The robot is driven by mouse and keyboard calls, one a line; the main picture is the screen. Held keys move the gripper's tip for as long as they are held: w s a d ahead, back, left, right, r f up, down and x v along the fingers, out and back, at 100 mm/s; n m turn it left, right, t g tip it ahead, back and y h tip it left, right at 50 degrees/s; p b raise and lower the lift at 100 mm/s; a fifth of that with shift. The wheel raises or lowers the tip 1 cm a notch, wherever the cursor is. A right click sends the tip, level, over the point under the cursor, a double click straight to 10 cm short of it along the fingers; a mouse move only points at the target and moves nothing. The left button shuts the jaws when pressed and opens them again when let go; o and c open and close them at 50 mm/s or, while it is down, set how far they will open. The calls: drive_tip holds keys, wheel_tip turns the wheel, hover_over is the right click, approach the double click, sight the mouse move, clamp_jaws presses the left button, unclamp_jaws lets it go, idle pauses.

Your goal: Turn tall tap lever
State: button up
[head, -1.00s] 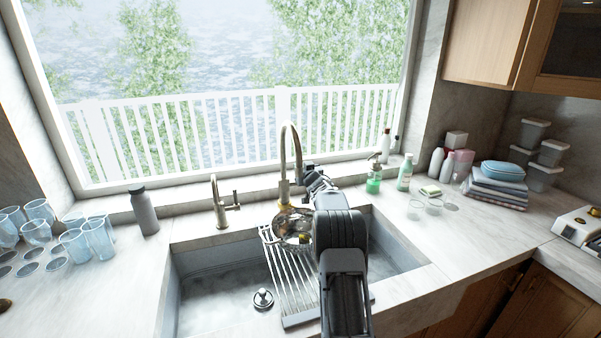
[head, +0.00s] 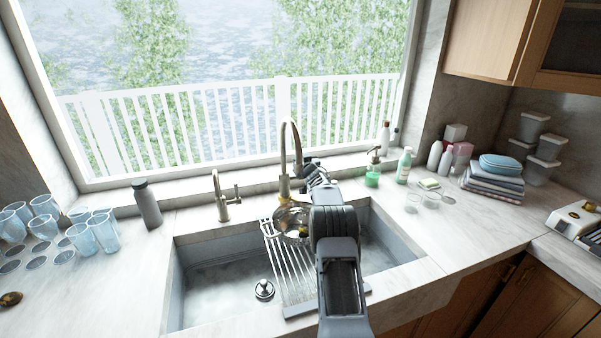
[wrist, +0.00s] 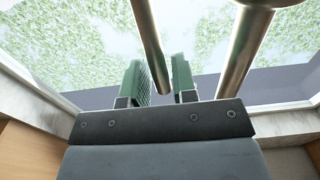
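In the wrist view my gripper (wrist: 163,82) is open, with two green-padded fingers apart. A thicker metal tube (wrist: 243,55) of the tap stands to the right of the fingers.
The sink (head: 205,290) holds a drying rack (head: 290,275) with a metal strainer or bowl (head: 291,219). A shorter tap (head: 222,200) and a grey bottle (head: 147,205) stand left. A green soap dispenser (head: 372,175) and several bottles stand right. Glasses (head: 105,232) fill the left counter.

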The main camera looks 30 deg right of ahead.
clamp_jaws()
drive_tip(key=shift+f+b, duration=0.25)
drive_tip(key=shift+b, duration=0.55)
drive_tip(key=t+b, duration=0.1)
drive_tip(key=b, duration=0.4)
drive_tip(key=s+f+t+b, duration=0.1)
drive_tip(key=b, duration=0.4)
drive_tip(key=s+t+h+b, duration=0.1)
drive_tip(key=b, duration=0.4)
drive_tip(key=shift+s+a+f, duration=0.2)
drive_tip(key=shift+s+a, duration=0.05)
drive_tip(key=shift+a, duration=0.1)
drive_tip(key=t+b, duration=0.1)
drive_tip(key=b, duration=0.2)
drive_tip(key=s+t+b, duration=0.1)
drive_tip(key=b, duration=0.3)
drive_tip(key=shift+s+a+f+h, duration=0.1)
drive_tip(key=shift+a+f+h, duration=0.05)
drive_tip(key=shift+f+h, duration=0.15)
drive_tip(key=shift+o, duration=1.9)
unclamp_jaws()
drive_tip(key=shift+r, duration=0.45)
